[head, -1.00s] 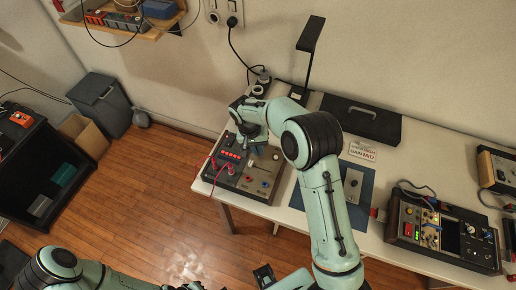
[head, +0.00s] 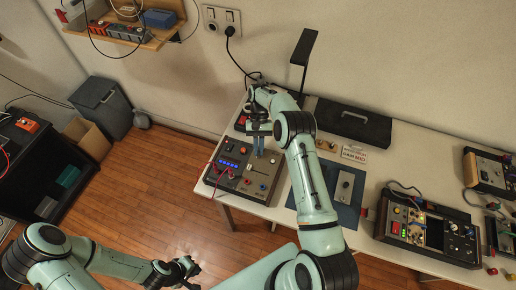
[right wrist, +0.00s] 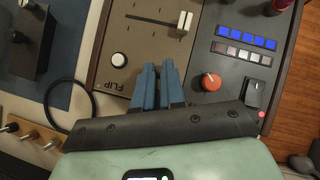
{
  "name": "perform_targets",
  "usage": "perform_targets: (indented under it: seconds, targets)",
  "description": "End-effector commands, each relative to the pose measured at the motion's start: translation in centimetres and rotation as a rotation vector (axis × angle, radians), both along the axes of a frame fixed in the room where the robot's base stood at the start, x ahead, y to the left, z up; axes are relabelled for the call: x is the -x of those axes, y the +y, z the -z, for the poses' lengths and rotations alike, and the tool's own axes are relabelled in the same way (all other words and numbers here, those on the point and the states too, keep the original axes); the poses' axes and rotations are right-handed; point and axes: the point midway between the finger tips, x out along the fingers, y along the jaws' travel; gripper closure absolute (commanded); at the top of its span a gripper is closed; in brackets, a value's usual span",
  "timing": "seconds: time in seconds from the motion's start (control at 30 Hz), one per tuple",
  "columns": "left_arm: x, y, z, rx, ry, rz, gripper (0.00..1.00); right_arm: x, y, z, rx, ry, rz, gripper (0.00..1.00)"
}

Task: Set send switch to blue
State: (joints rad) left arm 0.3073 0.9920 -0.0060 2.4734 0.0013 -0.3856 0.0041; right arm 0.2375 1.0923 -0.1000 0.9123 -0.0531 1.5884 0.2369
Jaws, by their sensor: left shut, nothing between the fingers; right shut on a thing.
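The console (head: 238,187) stands at the left end of the table, with a dark half and a tan half. A row of lamps on it is lit blue (head: 229,163); the blue row (right wrist: 246,37) also shows in the right wrist view. My right gripper (head: 259,151) reaches down onto the console. In the right wrist view its blue fingers (right wrist: 157,85) are shut between the white FLIP button (right wrist: 119,60) and the orange knob (right wrist: 211,82). The send switch is hidden at the fingers. My left gripper (head: 188,268) is shut and empty, low in front, away from the table.
A black rocker (right wrist: 255,92) and a slider (right wrist: 183,22) are close to my right fingers. A blue mat (head: 346,212) with a grey box lies to the right, another instrument (head: 428,245) beyond it. A black case (head: 352,125) and lamp (head: 304,48) stand behind.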

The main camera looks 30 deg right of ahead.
Motion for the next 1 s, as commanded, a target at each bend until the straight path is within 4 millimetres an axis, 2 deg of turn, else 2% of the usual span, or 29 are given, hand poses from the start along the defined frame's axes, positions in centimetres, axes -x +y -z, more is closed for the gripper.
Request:
perform_targets:
  seconds: [0.4,1.0]
  targets:
    - [-0.08,0.0,-0.04,0.0,-0.001,0.0,1.0,-0.32,-0.34,0.24,-0.096,0.085,0.001,1.0]
    - [-0.09,0.0,-0.04,0.0,-0.001,0.0,1.0,-0.42,-0.47,0.24,-0.133,0.117,-0.001,1.0]
